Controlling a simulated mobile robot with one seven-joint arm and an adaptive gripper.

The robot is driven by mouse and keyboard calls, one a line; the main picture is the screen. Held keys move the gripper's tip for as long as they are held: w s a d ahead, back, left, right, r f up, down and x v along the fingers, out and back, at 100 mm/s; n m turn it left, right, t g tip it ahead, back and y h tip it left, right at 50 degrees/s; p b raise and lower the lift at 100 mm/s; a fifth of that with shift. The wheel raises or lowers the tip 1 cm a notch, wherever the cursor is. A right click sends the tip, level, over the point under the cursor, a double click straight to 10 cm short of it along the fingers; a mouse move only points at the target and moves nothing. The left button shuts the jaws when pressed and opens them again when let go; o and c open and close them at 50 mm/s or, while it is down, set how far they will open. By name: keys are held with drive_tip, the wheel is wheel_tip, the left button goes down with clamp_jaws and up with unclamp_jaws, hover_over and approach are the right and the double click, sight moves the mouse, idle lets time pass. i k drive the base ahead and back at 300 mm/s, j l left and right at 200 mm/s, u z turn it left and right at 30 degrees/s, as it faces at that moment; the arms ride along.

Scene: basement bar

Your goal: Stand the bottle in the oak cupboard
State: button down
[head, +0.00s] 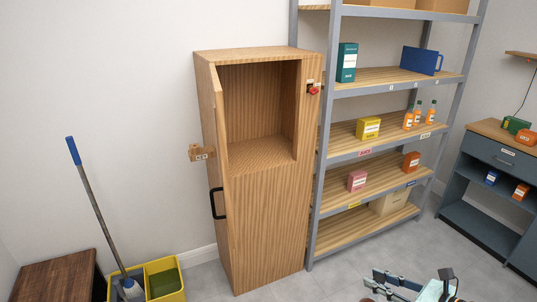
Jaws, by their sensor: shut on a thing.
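The oak cupboard (268,225) stands upright against the wall in the middle of the view. Its upper compartment (262,108) is open to the front and looks empty; below it is a plain wooden front. A black handle (217,203) is on its left side. A wooden block with a label (202,153) sticks out at the left, and a small red fitting (313,90) is at the upper right edge. My gripper (372,283) is at the bottom edge, right of and in front of the cupboard, shut on the bottle, of which only a small dark brown part shows.
A metal rack (385,75) with boxes and orange bottles (408,118) stands close at the cupboard's right. A yellow mop bucket (165,280) with a mop and a dark wooden stand (60,285) are at lower left. A workbench (500,165) is at right. Grey floor in front is clear.

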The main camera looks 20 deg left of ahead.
sight(246, 157)
drive_tip(key=i+l+z, duration=0.5)
drive_tip(key=i+l, duration=0.2)
drive_tip(key=i, duration=0.2)
drive_tip(key=i+u, duration=0.45)
drive_tip(key=u, duration=0.15)
drive_tip(key=i+u, duration=0.2)
drive_tip(key=u, duration=0.3)
drive_tip(key=i+u, duration=0.2)
drive_tip(key=u, duration=0.3)
drive_tip(key=i+u, duration=0.2)
drive_tip(key=u, duration=0.25)
drive_tip(key=i+u, duration=0.45)
drive_tip(key=u, duration=0.2)
